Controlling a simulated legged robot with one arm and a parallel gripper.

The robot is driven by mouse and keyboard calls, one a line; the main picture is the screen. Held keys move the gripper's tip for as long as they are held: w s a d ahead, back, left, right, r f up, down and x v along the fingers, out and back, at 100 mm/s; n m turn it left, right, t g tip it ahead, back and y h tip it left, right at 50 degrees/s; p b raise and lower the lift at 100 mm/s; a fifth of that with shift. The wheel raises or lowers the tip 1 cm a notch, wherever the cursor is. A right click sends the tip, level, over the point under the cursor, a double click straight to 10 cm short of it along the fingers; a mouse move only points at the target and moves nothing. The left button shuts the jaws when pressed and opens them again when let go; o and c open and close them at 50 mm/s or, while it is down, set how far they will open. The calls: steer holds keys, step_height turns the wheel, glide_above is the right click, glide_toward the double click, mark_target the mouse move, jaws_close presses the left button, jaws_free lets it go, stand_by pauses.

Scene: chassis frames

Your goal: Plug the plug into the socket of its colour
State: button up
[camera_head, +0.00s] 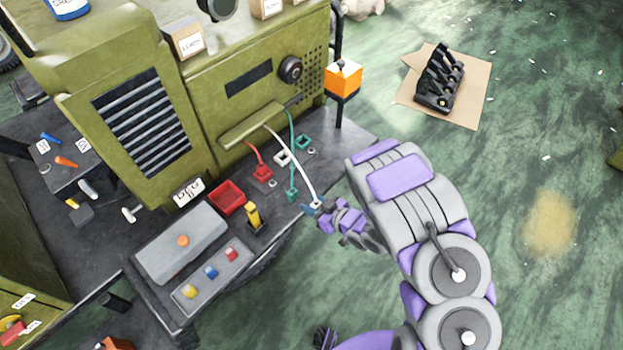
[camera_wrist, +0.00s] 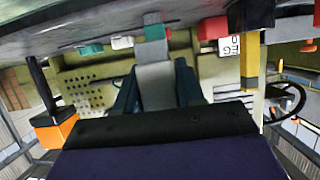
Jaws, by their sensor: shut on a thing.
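My gripper (camera_head: 321,209) is at the front edge of the bench, shut on the white plug (camera_wrist: 157,85) at the end of a white cable (camera_head: 300,163). In the wrist view the pale plug sits between the dark fingers (camera_wrist: 156,90). The white socket (camera_head: 283,157) is an open square frame on the bench, up and left of my gripper, apart from the plug; a white block also shows in the wrist view (camera_wrist: 122,42). The teal socket (camera_head: 304,142) is behind it. A red plug (camera_head: 262,171) stands at the red socket position. A teal plug (camera_head: 291,194) is on the bench left of my gripper.
The green cabinet (camera_head: 175,135) stands behind the sockets. A red tray (camera_head: 227,197), a yellow-and-black object (camera_head: 254,217) and a grey panel with coloured buttons (camera_head: 212,273) are to the left. An orange box (camera_head: 343,77) is on the corner post. Red and teal cables hang near the white one.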

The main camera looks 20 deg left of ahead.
steer(key=b, duration=0.2)
glide_above(309, 180)
steer(key=shift+s+d+f, duration=0.2)
steer(key=shift+s+f, duration=0.2)
steer(key=shift+f, duration=0.3)
steer(key=shift+w+a+f, duration=0.1)
steer(key=shift+w+f, duration=0.15)
steer(key=shift+f, duration=0.55)
steer(key=shift+w+a+f, duration=0.1)
steer(key=shift+w+f, duration=0.1)
steer(key=shift+f, duration=0.55)
steer(key=shift+f, duration=0.1)
steer(key=o, duration=1)
steer(key=shift+o, duration=0.2)
steer(key=shift+f+b, duration=0.15)
steer(key=shift+b, duration=0.25)
steer(key=p+v, duration=0.3)
steer(key=v, duration=1.4)
steer(key=shift+s, duration=0.5)
steer(key=shift+w+d, duration=0.1)
steer(key=shift+d, duration=0.05)
